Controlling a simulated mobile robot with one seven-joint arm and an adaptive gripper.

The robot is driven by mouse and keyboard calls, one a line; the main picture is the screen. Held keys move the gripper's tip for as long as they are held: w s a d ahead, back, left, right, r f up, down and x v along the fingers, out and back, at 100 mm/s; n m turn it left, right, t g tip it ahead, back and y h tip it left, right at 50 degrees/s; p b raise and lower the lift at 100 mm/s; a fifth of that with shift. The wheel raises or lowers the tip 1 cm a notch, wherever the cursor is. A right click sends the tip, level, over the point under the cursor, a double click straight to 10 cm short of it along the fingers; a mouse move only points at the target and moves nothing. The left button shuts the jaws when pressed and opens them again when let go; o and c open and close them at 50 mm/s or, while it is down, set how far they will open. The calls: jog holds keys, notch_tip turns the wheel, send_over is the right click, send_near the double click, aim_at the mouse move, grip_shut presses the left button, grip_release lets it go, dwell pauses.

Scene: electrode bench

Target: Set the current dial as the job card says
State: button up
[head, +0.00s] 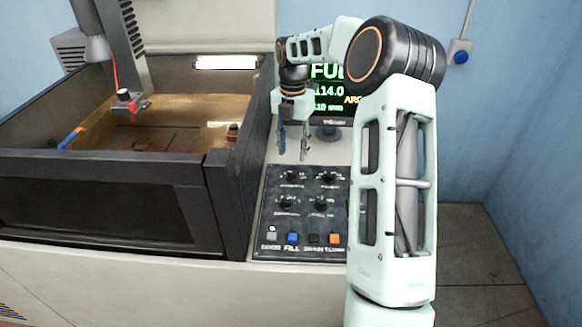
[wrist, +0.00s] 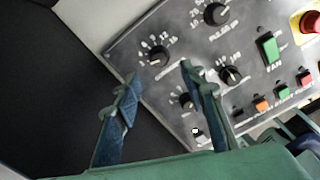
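The control panel (head: 307,224) has several black dials on its upper part. The upper-left dial (head: 291,176) has a label that looks like CURRENT in the wrist view (wrist: 153,58); its exact setting is too small to tell. My gripper (head: 293,155) is open and empty, above and just behind that dial, with fingers pointing down. In the wrist view its two fingertips (wrist: 161,70) lie either side of the lower edge of this dial in the picture, apparently not touching it. I cannot make out a job card in either view.
Other dials stand close by: upper right (head: 328,177), lower left (head: 287,202) and lower right (head: 322,204). Coloured buttons (head: 292,238) line the panel's front. The dark tank (head: 214,200) rises left of the panel. A monitor (head: 332,90) stands behind, partly hidden by my arm.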

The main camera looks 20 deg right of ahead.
aim_at(292, 172)
notch_tip(292, 172, down, 8)
jog(key=shift+r, duration=0.1)
jog(key=shift+c, duration=0.2)
grip_shut()
